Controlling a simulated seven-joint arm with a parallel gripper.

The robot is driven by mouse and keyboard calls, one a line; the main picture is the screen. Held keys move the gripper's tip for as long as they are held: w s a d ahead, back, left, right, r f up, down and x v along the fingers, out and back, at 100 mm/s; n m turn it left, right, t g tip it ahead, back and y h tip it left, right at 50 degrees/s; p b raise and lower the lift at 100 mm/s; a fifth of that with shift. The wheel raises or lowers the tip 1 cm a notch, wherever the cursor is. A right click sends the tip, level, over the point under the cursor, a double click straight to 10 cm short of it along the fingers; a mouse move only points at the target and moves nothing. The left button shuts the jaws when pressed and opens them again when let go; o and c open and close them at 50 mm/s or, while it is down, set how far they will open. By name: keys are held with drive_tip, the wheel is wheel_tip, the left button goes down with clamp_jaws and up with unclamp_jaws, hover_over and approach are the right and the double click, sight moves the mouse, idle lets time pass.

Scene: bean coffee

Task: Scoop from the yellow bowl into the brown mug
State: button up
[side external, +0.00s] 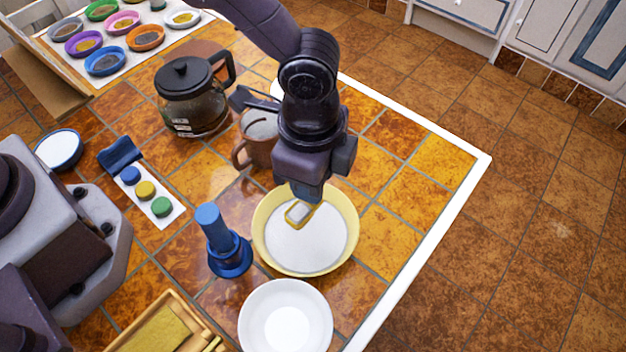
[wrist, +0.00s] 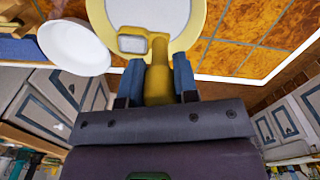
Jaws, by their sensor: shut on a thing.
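The yellow bowl (side external: 261,249) stands on the tiled table and holds a white substance. My gripper (side external: 307,192) is over the bowl, shut on the handle of a yellow scoop (side external: 299,214). In the wrist view my gripper's blue fingers (wrist: 158,82) are on both sides of the scoop handle (wrist: 158,65). The scoop's square head is over or at the white surface; I cannot tell whether it touches or holds anything. The brown mug (side external: 256,150) stands behind and left of the bowl, partly hidden by my arm. The yellow bowl also shows in the wrist view (wrist: 193,36).
A white bowl (side external: 250,300) stands in front of the yellow bowl. A blue tamper-like tool (side external: 229,252) stands to its left. A glass coffee pot (side external: 193,105) stands behind the mug. A tray of colourful small bowls (side external: 110,55) is at the back left. The table's right side is clear.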

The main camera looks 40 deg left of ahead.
drive_tip(key=shift+s+r, duration=0.1)
drive_tip(key=shift+r, duration=0.05)
idle(0.5)
drive_tip(key=shift+s+a+n, duration=0.2)
drive_tip(key=shift+n, duration=0.3)
drive_tip(key=w+a+r+n, duration=0.3)
drive_tip(key=a+n, duration=0.4)
drive_tip(key=a, duration=0.6)
drive_tip(key=w+a+r+n, duration=0.25)
drive_tip(key=a+n, duration=0.35)
drive_tip(key=a, duration=0.8)
drive_tip(key=w+d+m, duration=0.4)
drive_tip(key=d+m, duration=0.1)
drive_tip(key=d, duration=0.3)
drive_tip(key=shift+d, duration=0.25)
